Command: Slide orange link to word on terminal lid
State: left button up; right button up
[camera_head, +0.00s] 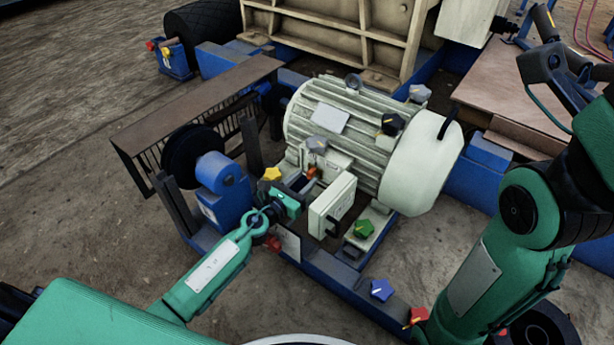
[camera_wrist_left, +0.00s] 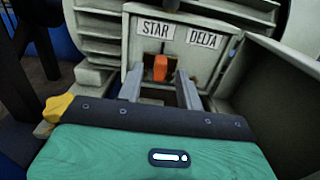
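The orange link (camera_wrist_left: 160,68) sits upright in a dark slot of the open terminal box, below the labels STAR (camera_wrist_left: 158,28) on the left and DELTA (camera_wrist_left: 204,38) on the right. It also shows small in the head view (camera_head: 312,172). The terminal lid (camera_head: 333,204) stands open on the box's right side; it also edges the left wrist view (camera_wrist_left: 272,85). I cannot read a word on the lid. My left gripper (camera_wrist_left: 159,88) is open, its two fingers spaced either side of the link, with no visible contact. My right gripper is not identifiable in view.
The grey motor (camera_head: 360,135) stands behind the box. Green (camera_head: 363,229), blue (camera_head: 381,290) and red (camera_head: 417,317) ones lie to the right. A blue bearing block (camera_head: 222,190) stands close on the left.

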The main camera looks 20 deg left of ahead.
pick_arm(q)
jog(key=shift+x, duration=1.05)
grip_shut()
jog(key=shift+s+d+p, duration=0.2)
jog(key=shift+s+d, duration=0.05)
jog(key=shift+d, duration=0.4)
jog(key=shift+s+d+p, duration=0.2)
jog(key=shift+d, duration=0.45)
jog(key=shift+s+d+p, duration=0.2)
jog(key=shift+s+d, duration=0.05)
jog(key=shift+d, duration=0.4)
jog(key=shift+s+d, duration=0.1)
jog(key=shift+d, duration=0.1)
grip_release()
